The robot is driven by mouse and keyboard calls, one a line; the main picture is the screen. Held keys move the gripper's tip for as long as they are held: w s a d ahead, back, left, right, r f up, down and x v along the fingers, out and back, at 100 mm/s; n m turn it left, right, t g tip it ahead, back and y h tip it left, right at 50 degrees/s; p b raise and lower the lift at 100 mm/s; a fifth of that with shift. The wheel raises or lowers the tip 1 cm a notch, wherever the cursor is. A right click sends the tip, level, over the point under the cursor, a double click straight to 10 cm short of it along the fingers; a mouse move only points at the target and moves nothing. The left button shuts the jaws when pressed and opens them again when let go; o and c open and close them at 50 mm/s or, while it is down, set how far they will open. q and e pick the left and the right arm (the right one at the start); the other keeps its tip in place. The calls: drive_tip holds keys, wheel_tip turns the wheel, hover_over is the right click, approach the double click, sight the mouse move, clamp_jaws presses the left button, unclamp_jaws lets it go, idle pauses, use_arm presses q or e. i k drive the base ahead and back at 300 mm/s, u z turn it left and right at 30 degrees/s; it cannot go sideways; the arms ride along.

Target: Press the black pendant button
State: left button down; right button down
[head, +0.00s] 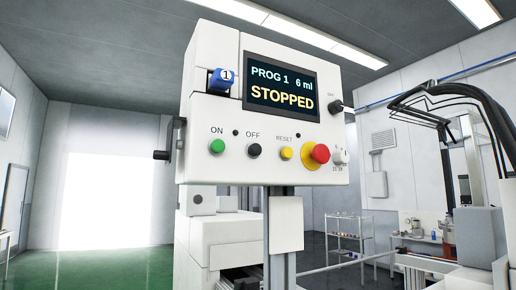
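A white control box (200,110) hangs in the middle of the head view, close and seen from slightly below. Its front carries a black button (254,151) under the word OFF, with a green button (217,147) under ON to its left. Its screen (282,84) reads PROG 1, 6 ml, STOPPED. Neither of my grippers is in view, and nothing touches the black button.
Right of the black button are a yellow reset button (287,153) and a red mushroom button (320,153) on a yellow base. A blue part marked 1 (221,80) sits upper left. A shelf rack (349,238) stands behind. Black cables (440,100) arch at right.

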sight(255, 149)
drive_tip(key=z, duration=0.05)
drive_tip(key=k, duration=0.5)
drive_tip(key=u, duration=2.1)
drive_tip(key=k, duration=0.7)
drive_tip(key=z, duration=1.65)
